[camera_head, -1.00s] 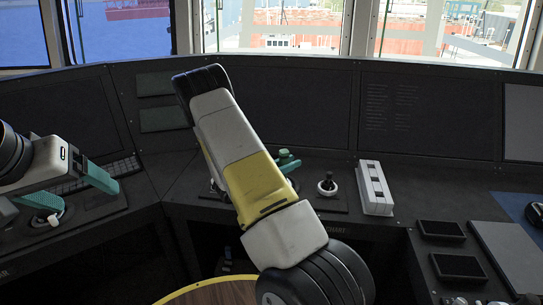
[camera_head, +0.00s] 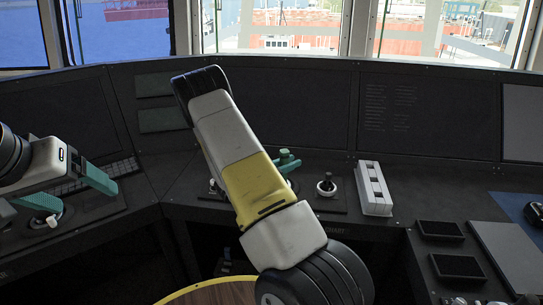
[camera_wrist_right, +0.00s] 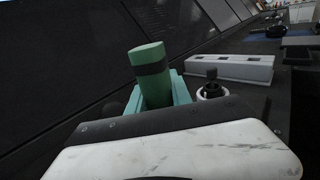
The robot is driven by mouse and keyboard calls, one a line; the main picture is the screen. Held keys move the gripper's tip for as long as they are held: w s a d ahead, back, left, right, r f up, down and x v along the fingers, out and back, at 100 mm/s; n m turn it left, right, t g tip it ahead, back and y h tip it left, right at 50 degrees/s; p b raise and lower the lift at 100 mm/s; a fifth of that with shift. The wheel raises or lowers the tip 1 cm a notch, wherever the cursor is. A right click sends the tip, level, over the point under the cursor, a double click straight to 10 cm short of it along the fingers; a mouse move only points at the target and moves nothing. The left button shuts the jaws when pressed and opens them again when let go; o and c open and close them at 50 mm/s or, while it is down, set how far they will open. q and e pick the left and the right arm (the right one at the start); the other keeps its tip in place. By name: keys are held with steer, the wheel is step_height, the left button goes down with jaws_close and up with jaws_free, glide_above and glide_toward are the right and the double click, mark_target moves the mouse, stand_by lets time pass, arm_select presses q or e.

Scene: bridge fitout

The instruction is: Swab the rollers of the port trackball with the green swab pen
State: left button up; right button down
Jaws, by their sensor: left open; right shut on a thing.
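The green swab pen (camera_wrist_right: 151,68), with a dark band, stands tilted between the teal fingers of my right gripper (camera_wrist_right: 158,93), which is shut on it. In the head view the pen's green top (camera_head: 286,157) shows beside my right forearm, which hides most of that gripper. My left gripper (camera_head: 72,190) is open and empty over the left console. A round white-rimmed fitting (camera_head: 44,221) sits under its fingers, partly covered; it may be the port trackball, but I cannot tell for sure. The rollers are not visible.
A dark-knobbed control (camera_head: 327,186) stands on the middle console, right of the pen. A white slotted block (camera_head: 374,188) lies to its right. A keyboard (camera_head: 124,167) is behind my left gripper. Dark upright panels rise behind the consoles.

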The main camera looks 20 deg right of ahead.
steer(key=shift+s+a, duration=0.1)
steer(key=shift+a, duration=0.25)
steer(key=shift+w+d, duration=0.2)
steer(key=shift+d, duration=0.25)
steer(key=shift+s+a, duration=0.25)
steer(key=shift+a, duration=0.2)
stand_by(0.6)
steer(key=shift+r, duration=0.15)
step_height(320, 180, up, 3)
steer(key=shift+f, duration=0.1)
stand_by(0.6)
